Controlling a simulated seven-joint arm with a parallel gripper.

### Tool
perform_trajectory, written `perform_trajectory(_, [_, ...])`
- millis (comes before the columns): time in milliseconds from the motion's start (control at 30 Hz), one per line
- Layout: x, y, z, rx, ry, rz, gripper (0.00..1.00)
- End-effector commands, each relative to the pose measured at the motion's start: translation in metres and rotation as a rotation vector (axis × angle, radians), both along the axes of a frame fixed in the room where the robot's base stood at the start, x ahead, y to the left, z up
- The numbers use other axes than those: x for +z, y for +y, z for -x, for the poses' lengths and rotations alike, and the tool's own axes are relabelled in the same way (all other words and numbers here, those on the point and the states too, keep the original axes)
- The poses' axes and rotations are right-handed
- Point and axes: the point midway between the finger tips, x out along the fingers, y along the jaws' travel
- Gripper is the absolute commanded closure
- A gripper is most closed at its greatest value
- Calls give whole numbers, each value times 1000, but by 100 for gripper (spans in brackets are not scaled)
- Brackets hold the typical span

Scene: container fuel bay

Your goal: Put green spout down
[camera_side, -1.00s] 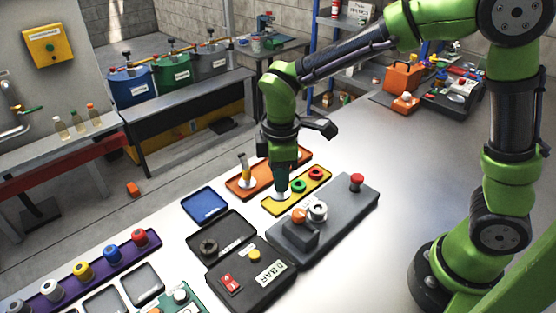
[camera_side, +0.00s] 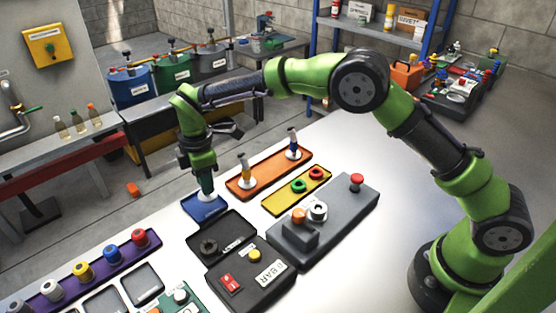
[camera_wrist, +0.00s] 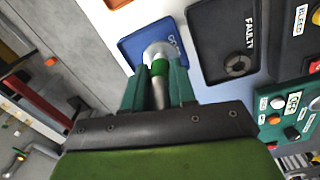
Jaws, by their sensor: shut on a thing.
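My gripper (camera_side: 207,187) points down over the blue tray (camera_side: 195,209). In the wrist view my gripper (camera_wrist: 158,88) is shut on the green spout (camera_wrist: 160,68), a grey metal nozzle with a green band and a pale round base. The spout's base is over the blue tray (camera_wrist: 133,45), near its lower edge in the wrist view. In the side view the pale base (camera_side: 207,196) shows just below the fingers. I cannot tell whether the base touches the tray. Most of the spout is hidden by the fingers in the side view.
A yellow tray (camera_side: 283,206) holds green and red rings. A black tray (camera_side: 232,228) with a dark ring lies in front of the blue tray.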

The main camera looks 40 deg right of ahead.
Motion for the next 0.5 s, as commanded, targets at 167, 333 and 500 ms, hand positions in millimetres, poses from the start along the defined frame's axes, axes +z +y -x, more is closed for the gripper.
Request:
perform_trajectory(167, [0,5,-12,-1,-2,-1,100])
perform_trajectory(333, [-1,7,-17,0,-1,-1,100])
perform_trajectory(500, [-28,7,-17,0,1,2,100])
